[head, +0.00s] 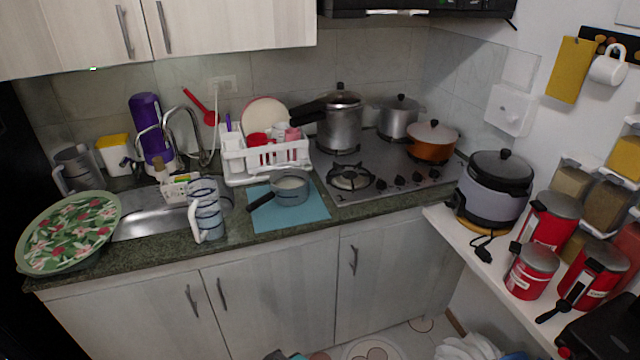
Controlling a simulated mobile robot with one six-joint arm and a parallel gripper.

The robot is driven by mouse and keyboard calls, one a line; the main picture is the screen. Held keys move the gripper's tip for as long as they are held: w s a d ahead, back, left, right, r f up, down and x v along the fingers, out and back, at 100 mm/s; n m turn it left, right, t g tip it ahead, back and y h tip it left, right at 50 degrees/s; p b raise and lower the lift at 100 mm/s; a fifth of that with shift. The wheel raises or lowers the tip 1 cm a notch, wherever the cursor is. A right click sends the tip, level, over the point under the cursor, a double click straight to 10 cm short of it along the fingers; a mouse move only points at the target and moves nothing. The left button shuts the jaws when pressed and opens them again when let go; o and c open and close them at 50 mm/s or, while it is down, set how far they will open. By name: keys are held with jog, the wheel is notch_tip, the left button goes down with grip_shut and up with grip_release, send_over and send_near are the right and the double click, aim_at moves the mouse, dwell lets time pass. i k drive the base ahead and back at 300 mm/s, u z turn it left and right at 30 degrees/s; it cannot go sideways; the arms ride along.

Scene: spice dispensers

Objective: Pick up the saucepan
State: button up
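A small grey saucepan (291,196) sits upright on a blue mat (312,213) on the counter, between the sink and the stove. Its dark handle (262,202) points to the left and slightly toward the front edge. The inside looks pale; I cannot tell whether it holds anything. My gripper does not show in the head view.
A white dish rack (238,172) stands right behind the saucepan, and a clear jug (206,212) stands to its left by the sink (145,222). The stove (395,188), to the right, bears a pressure cooker (341,125), a steel pot (398,119) and an orange pot (432,146).

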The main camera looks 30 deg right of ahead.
aim_at(289, 185)
jog(key=z, duration=0.65)
jog(key=k, duration=0.95)
jog(key=u, duration=0.05)
jog(key=i, duration=0.85)
